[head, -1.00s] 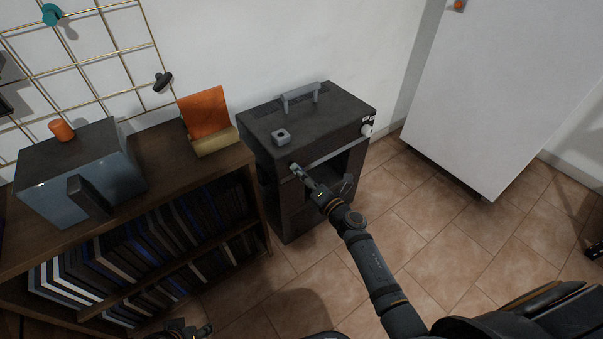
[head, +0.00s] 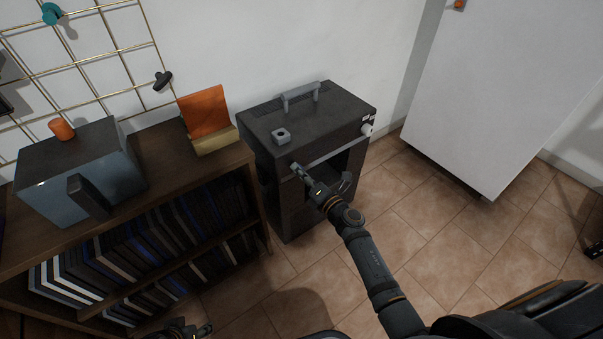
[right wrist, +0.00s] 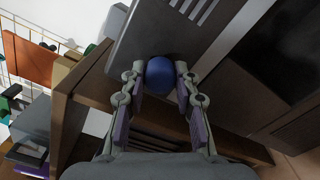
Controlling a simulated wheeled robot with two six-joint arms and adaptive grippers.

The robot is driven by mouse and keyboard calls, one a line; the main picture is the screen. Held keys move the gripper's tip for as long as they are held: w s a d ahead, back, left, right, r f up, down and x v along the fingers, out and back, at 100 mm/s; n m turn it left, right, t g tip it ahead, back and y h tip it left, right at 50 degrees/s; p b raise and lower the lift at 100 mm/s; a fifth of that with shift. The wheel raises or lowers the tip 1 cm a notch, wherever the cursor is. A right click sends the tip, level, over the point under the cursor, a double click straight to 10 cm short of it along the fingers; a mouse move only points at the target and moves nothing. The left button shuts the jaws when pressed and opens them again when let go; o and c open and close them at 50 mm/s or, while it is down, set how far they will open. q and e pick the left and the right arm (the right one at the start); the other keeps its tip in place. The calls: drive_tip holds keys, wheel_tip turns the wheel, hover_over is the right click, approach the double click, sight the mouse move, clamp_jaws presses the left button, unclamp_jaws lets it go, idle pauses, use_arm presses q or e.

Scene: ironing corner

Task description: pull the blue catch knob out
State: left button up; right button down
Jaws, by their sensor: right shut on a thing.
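The blue catch knob (right wrist: 160,74) is a round knob at the front of the dark grey cabinet-like unit (head: 290,128). My right gripper (right wrist: 161,80) is shut on it, one finger on each side. In the head view my right gripper (head: 296,168) meets the upper left of the unit's front, and the knob is hidden there. My left gripper (head: 203,329) shows only partly at the bottom edge, away from the unit; its jaw opening is unclear.
A wooden bookshelf (head: 232,163) stands left of the unit, with a blue-grey box (head: 55,205) and an orange panel (head: 205,110) on top. The unit has a grey top handle (head: 300,92) and a small square block (head: 281,135).

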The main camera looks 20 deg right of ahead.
drive_tip(key=shift+s+d, duration=0.25)
drive_tip(key=shift+s, duration=0.5)
drive_tip(key=c, duration=0.9)
unclamp_jaws()
drive_tip(key=shift+c, duration=0.2)
drive_tip(key=v, duration=1.2)
